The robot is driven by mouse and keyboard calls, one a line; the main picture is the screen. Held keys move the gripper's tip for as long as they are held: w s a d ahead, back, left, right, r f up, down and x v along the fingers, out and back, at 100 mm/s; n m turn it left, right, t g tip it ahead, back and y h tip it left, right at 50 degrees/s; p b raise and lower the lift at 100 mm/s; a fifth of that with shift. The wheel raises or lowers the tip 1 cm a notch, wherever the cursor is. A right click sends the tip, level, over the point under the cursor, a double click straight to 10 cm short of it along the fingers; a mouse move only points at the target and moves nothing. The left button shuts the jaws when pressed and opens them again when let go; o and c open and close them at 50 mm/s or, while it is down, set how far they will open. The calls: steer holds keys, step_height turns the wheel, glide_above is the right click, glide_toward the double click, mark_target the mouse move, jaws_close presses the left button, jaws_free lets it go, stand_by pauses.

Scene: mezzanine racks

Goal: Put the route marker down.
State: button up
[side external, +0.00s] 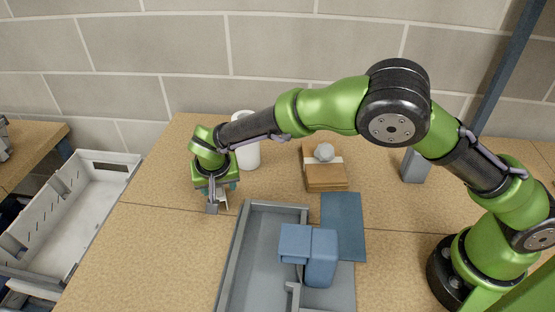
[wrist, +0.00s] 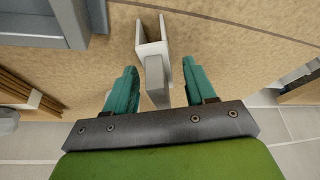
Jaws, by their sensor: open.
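My gripper (side external: 217,188) is low over the left part of the table, pointing down. In the wrist view its two teal fingers (wrist: 160,68) are apart. A narrow grey block (wrist: 157,82) stands between them with a gap on each side. A white channel-shaped piece (wrist: 152,35) adjoins the block just beyond the fingertips. I take these pieces to be the route marker, though I cannot tell whether they are one part. In the side view the grey piece (side external: 212,208) and the pale piece (side external: 223,199) show below my gripper, at or near the tabletop, partly hidden by the fingers.
A grey tray (side external: 239,240) lies to the right, with blue blocks (side external: 320,258) beside its divider and a blue mat (side external: 344,215). A white cylinder (side external: 249,156) and a wooden stack (side external: 326,178) stand behind. A white crate (side external: 92,195) is left of the table.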

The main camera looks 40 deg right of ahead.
steer(key=v, duration=1.2)
steer(key=s+d+r+y, duration=0.1)
steer(key=d+r+y, duration=0.1)
steer(key=d+r, duration=0.5)
steer(key=s+d+r+y, duration=0.2)
steer(key=s+d+r, duration=0.2)
steer(key=s+d, duration=0.5)
steer(key=s+d+t, duration=0.3)
steer(key=s+d, duration=0.6)
steer(key=s, duration=0.2)
steer(key=shift+s+d+r+n, duration=0.15)
steer(key=shift+s+d+n, duration=0.15)
steer(key=shift+d, duration=0.1)
